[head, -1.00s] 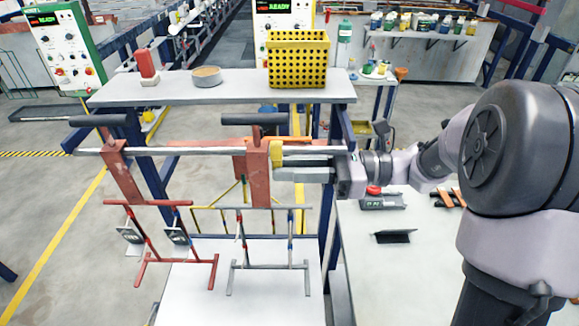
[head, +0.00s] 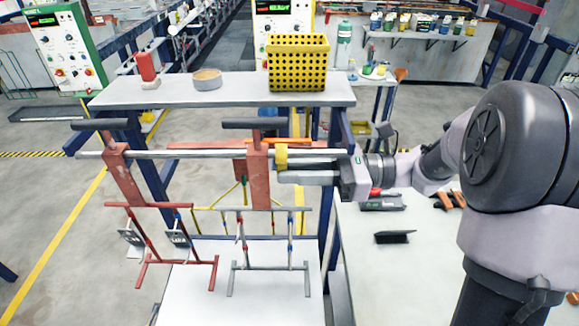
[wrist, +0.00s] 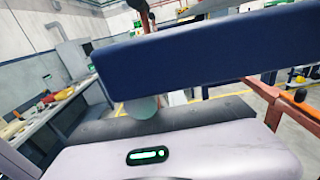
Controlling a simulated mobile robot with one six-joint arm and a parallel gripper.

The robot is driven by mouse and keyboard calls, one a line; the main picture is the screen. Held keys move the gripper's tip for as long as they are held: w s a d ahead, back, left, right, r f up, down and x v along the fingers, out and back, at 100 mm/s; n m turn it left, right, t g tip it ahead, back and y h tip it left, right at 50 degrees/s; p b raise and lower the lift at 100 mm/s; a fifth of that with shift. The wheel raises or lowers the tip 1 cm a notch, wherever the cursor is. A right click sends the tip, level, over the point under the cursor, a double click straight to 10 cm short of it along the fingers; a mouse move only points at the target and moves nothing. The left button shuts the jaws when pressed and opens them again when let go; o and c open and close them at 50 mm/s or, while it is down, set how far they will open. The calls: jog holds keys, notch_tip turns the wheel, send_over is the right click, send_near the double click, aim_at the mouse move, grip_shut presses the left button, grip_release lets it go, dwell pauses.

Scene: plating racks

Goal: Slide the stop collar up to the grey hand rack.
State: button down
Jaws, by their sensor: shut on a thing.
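The yellow stop collar (head: 281,157) sits around the long horizontal rail (head: 200,154), just right of the red hanger (head: 259,178) of the grey hand rack (head: 268,266). A narrow gap seems to show between collar and hanger. The grey rack hangs below the rail, with a black handle (head: 254,124) above. My gripper (head: 284,168) comes from the right along the rail and is shut on the collar. In the wrist view I cannot make out the collar; the body of my gripper fills the bottom.
A red hand rack (head: 160,232) hangs farther left. A shelf (head: 235,93) behind the rail holds a yellow perforated basket (head: 298,62), a tan bowl (head: 207,78) and a red bottle (head: 146,66). A white bench (head: 400,285) with tools stands at the right.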

jog(key=c, duration=1.3)
grip_release()
jog(key=d, duration=0.5)
jog(key=d+p, duration=0.1)
jog(key=d, duration=0.5)
jog(key=d+p, duration=0.1)
jog(key=d, duration=0.5)
jog(key=shift+s+d, duration=0.2)
jog(key=shift+s, duration=0.1)
